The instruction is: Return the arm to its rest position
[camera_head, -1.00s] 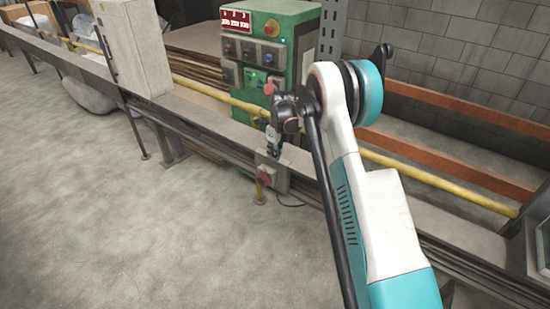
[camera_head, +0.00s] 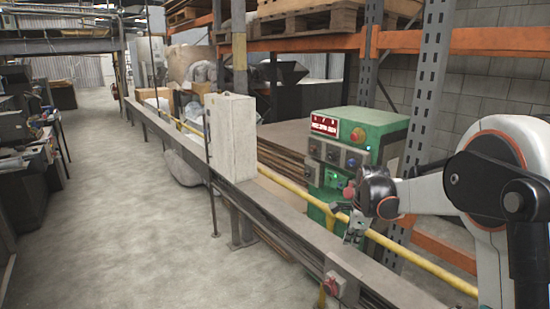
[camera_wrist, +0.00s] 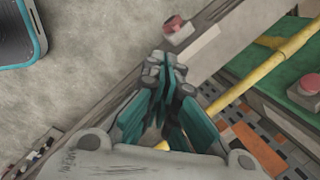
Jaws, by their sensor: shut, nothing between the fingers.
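My gripper (camera_head: 353,228) hangs at the end of my arm on the right of the head view, above the metal rail and in front of the green control cabinet (camera_head: 352,150). In the wrist view my gripper (camera_wrist: 170,65) points away from the camera with its fingers together. Nothing is held between them. My arm is bent, with its forearm running left from the white and black joint at the right edge. Part of my arm is cut off by the picture's right edge.
The long metal rail (camera_head: 270,205) and yellow pipe (camera_head: 440,272) run below my gripper. A red button box (camera_head: 335,287) is on the rail. A grey box (camera_head: 231,138) stands farther along. Orange shelving (camera_head: 300,43) is behind.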

